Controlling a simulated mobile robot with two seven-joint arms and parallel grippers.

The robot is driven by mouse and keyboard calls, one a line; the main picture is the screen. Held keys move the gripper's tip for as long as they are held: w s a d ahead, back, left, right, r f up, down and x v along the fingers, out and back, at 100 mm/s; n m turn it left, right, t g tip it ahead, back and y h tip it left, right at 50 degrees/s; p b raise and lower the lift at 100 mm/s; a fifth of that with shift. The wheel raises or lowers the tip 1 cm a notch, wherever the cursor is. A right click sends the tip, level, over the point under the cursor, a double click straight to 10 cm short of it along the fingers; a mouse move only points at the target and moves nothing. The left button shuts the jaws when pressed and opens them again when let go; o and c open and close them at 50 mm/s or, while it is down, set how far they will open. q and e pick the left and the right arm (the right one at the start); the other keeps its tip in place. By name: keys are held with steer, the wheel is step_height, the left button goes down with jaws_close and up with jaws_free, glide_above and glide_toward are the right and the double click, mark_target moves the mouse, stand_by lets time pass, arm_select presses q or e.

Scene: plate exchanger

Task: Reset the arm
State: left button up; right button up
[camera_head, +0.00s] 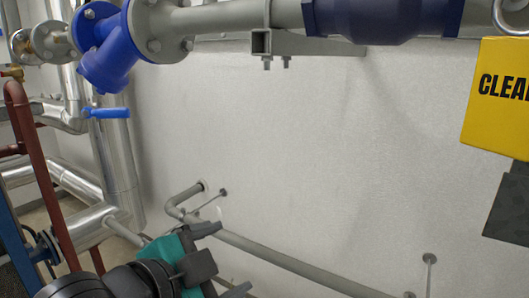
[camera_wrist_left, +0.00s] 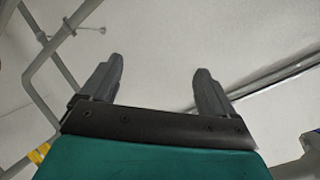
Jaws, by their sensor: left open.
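My left arm comes in at the bottom left of the head view, black with a teal gripper body. Its left gripper (camera_head: 226,258) has one dark finger pointing right near the low grey pipe and another lower down by the frame's bottom edge. In the left wrist view the two dark fingers of the gripper (camera_wrist_left: 158,88) stand well apart, with nothing between them but pale wall behind. My right gripper is in neither view.
A grey pipe (camera_head: 285,260) runs low along the pale wall (camera_head: 300,130). A blue valve (camera_head: 108,45) with a blue handle (camera_head: 106,113) and silver pipes (camera_head: 118,165) stand at the left. A yellow sign (camera_head: 500,98) hangs at the right. The middle is clear.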

arm_select(q)
steer(key=s+a+f+n+g+y, duration=0.2)
steer(key=s+a+f+n+g, duration=0.15)
steer(key=s+a+f, duration=0.35)
steer(key=s+a+f+n+g+y, duration=0.25)
steer(key=s+f+n, duration=0.2)
steer(key=f, duration=0.55)
steer(key=s+a+f+n+g+y, duration=0.2)
steer(key=s+a+f+n, duration=0.35)
steer(key=f, duration=0.25)
steer(key=w+d+f+m+t+h+p, duration=0.1)
steer(key=w+d+t+h+p, duration=0.1)
steer(key=w+t+p, duration=0.5)
steer(key=shift+d+f, duration=0.35)
steer(key=shift+d, duration=0.4)
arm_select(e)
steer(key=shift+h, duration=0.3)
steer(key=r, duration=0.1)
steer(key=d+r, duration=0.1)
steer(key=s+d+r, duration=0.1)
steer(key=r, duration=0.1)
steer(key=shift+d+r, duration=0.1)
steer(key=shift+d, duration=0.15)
arm_select(q)
steer(key=shift+w, duration=0.1)
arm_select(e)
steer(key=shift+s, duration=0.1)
